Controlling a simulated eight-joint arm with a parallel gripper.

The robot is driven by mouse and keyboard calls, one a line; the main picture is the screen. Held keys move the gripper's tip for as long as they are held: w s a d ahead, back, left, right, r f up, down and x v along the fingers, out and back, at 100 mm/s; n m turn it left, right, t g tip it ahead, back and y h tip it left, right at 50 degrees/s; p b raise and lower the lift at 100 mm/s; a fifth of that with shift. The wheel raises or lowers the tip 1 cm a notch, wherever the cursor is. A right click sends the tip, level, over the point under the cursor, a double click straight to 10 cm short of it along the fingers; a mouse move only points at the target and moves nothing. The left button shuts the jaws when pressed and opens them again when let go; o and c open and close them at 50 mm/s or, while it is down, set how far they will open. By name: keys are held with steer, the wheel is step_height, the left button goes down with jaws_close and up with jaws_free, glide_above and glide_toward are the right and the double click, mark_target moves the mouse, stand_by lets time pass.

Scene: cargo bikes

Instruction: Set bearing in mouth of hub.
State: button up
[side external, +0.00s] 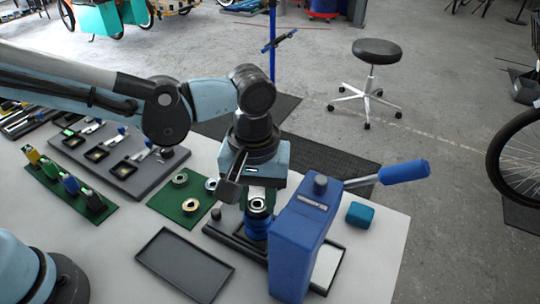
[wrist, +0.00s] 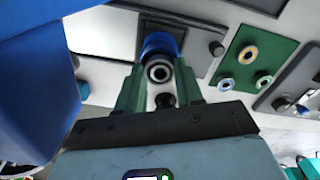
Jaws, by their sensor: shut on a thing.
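My gripper (side external: 257,200) points down beside the blue press and is shut on a bearing (side external: 258,204), a small pale ring with a dark centre. In the wrist view my gripper (wrist: 158,82) has its green fingers on either side of the bearing (wrist: 158,73). The blue hub (side external: 256,230) stands upright just below the bearing. Its blue body also shows beyond the fingertips in the wrist view (wrist: 158,43). The hub's mouth is mostly hidden by the bearing and fingers, so I cannot tell whether they touch.
The blue press (side external: 300,245) with its lever (side external: 402,172) stands close on the right. A green mat (side external: 163,205) holds several rings on the left. An empty dark tray (side external: 185,265) lies in front. A teal block (side external: 359,214) sits behind the press.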

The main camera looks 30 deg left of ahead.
steer(key=shift+f, duration=0.1)
steer(key=o, duration=1.1)
steer(key=shift+o, duration=0.2)
step_height(320, 180, up, 12)
steer(key=s+a+f+m+t, duration=0.1)
steer(key=a+f+m+t, duration=0.1)
steer(key=a, duration=1)
steer(key=s+a+f+m+t, duration=0.1)
steer(key=a+f+t, duration=0.3)
steer(key=a, duration=0.8)
steer(key=shift+f+m+t, duration=0.35)
steer(key=shift+m+t, duration=0.25)
steer(key=shift+m, duration=0.1)
